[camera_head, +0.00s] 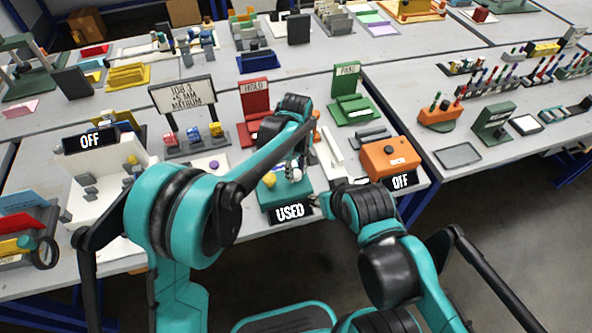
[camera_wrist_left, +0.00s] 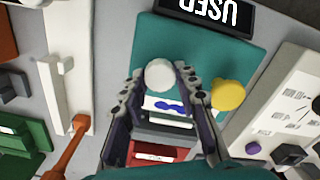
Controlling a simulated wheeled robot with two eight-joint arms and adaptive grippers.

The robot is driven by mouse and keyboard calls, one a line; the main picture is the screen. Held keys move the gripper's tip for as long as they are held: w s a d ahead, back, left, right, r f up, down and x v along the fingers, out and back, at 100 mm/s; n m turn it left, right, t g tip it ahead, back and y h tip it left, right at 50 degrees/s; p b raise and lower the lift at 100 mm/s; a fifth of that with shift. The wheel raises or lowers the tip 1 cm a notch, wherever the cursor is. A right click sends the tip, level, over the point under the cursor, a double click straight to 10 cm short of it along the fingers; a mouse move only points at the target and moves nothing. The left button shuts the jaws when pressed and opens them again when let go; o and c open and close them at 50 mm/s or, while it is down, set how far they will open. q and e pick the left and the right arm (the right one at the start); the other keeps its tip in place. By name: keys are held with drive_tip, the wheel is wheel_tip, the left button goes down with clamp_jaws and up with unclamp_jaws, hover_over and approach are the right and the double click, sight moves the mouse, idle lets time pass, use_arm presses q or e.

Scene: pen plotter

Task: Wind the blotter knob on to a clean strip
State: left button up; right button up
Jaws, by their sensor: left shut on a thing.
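The blotter is a teal block (camera_wrist_left: 185,40) with a sign (camera_wrist_left: 215,12) reading USED at its front edge; in the head view the sign (camera_head: 290,212) also reads USED. A pale round knob (camera_wrist_left: 160,74) stands on the block, and my left gripper (camera_wrist_left: 158,76) is shut on it, one finger on each side. A yellow knob (camera_wrist_left: 228,95) is beside the right finger, apart from it. Between the fingers a white strip (camera_wrist_left: 168,106) shows a blue blot. My right gripper (camera_head: 325,203) is near the block's right side, mostly hidden by its own arm; its jaws are unclear.
An orange box (camera_head: 390,158) with an OFF sign (camera_head: 402,181) stands to the right. A white machine (camera_head: 95,205) with another OFF sign (camera_head: 90,141) is at left. Red HOLD (camera_head: 255,100) and green PARK (camera_head: 349,95) stands are behind. An orange-handled tool (camera_wrist_left: 68,145) lies nearby.

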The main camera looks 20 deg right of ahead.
use_arm(q)
drive_tip(key=shift+m, duration=0.4)
drive_tip(key=m+p, duration=0.1)
drive_tip(key=m, duration=0.1)
drive_tip(key=shift+m, duration=0.4)
drive_tip(key=m+p, duration=0.1)
drive_tip(key=m, duration=0.3)
drive_tip(key=shift+m, duration=0.3)
drive_tip(key=m, duration=0.4)
drive_tip(key=shift+p, duration=0.3)
drive_tip(key=shift+m, duration=2.1)
drive_tip(key=o, duration=1.2)
drive_tip(key=shift+c, duration=0.2)
